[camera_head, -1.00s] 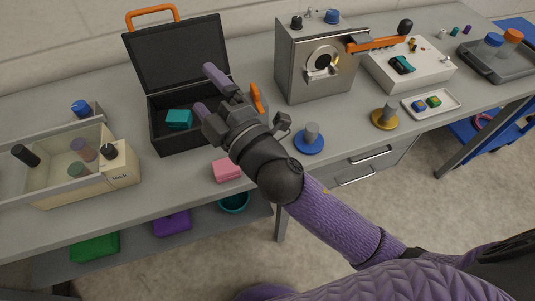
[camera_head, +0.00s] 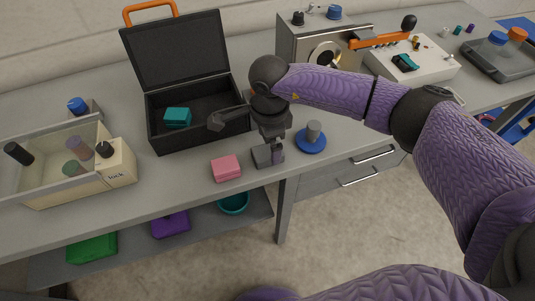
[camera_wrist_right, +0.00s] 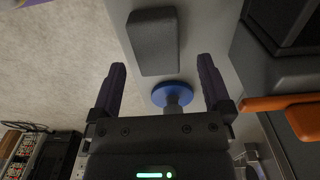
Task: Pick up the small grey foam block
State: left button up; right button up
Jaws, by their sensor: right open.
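The small grey foam block (camera_wrist_right: 154,42) is a dark grey rounded block on the bench top. In the wrist view it lies ahead of the fingertips, between their lines. In the head view the block (camera_head: 261,157) shows near the bench's front edge, partly hidden by my right gripper (camera_head: 272,148). In the wrist view my right gripper (camera_wrist_right: 161,64) is open, its two purple fingers apart with nothing held. It points down above the block; I cannot tell the exact gap. My left gripper is not in view.
A blue disc with a grey post (camera_head: 311,140) stands close to the right of the block. A pink block (camera_head: 226,168) lies to its left. The open black case (camera_head: 197,134) is behind. The bench's front edge is close.

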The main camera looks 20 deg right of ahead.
aim_at(268, 155)
notch_tip(268, 155, down, 4)
jog(key=shift+s+r+b, duration=0.15)
jog(key=shift+r+b, duration=0.1)
jog(key=shift+b, duration=0.2)
jog(key=shift+r, duration=0.1)
jog(key=c, duration=1.2)
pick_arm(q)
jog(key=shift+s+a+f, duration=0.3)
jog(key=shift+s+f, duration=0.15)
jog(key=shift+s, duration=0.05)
